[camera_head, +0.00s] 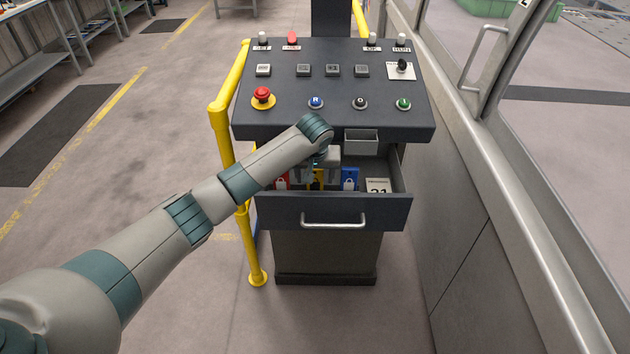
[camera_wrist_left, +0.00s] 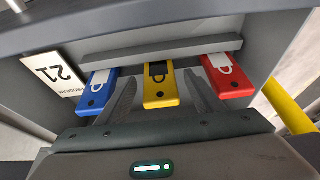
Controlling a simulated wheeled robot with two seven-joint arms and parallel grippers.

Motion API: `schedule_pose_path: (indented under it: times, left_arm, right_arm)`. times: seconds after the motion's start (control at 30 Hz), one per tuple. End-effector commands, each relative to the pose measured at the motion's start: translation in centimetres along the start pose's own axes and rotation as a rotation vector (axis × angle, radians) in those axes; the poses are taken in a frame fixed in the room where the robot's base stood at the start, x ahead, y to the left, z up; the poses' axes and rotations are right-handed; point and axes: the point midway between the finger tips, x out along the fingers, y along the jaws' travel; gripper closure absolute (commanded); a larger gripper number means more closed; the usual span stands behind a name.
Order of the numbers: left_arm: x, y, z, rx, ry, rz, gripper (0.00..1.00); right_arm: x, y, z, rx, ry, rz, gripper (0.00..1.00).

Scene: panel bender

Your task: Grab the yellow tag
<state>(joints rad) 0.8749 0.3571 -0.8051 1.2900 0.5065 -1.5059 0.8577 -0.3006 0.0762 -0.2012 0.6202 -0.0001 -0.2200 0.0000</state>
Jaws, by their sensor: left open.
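The yellow tag (camera_wrist_left: 160,94) stands in the open drawer between the blue tag and the red tag. In the left wrist view it lies between the two fingers of my left gripper (camera_wrist_left: 160,100), which is open, with one finger on each side and a gap to the tag. In the head view my left gripper (camera_head: 318,172) reaches down into the drawer and partly hides the yellow tag (camera_head: 317,180). My right gripper is not in view.
The blue tag (camera_wrist_left: 97,92) and red tag (camera_wrist_left: 229,78) flank the fingers closely. A white card (camera_wrist_left: 54,73) with a number lies beside the blue tag. The drawer (camera_head: 333,212) is open below the control panel (camera_head: 333,88). A yellow rail (camera_head: 226,135) stands at left.

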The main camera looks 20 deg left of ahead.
Motion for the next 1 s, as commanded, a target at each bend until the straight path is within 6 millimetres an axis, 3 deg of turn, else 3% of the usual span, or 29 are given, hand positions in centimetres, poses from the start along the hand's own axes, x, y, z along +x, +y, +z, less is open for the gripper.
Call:
schedule_pose_path:
  times: [0.27, 0.47, 0.83, 1.0]
  left_arm:
    - [0.0, 0.0, 0.0, 0.000, 0.000, 0.000, 0.39]
    - [-0.1, 0.0, 0.0, 0.000, 0.000, 0.000, 0.82]
    - [-0.2, 0.0, -0.1, 0.000, 0.001, 0.001, 0.83]
    - [-1.2, 0.1, -0.6, -0.001, 0.003, 0.003, 0.83]
  right_arm:
    - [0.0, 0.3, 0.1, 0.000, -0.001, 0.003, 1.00]
    - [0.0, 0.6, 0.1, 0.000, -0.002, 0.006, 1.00]
    - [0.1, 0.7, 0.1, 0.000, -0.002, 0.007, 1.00]
    - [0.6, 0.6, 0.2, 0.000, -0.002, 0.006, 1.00]
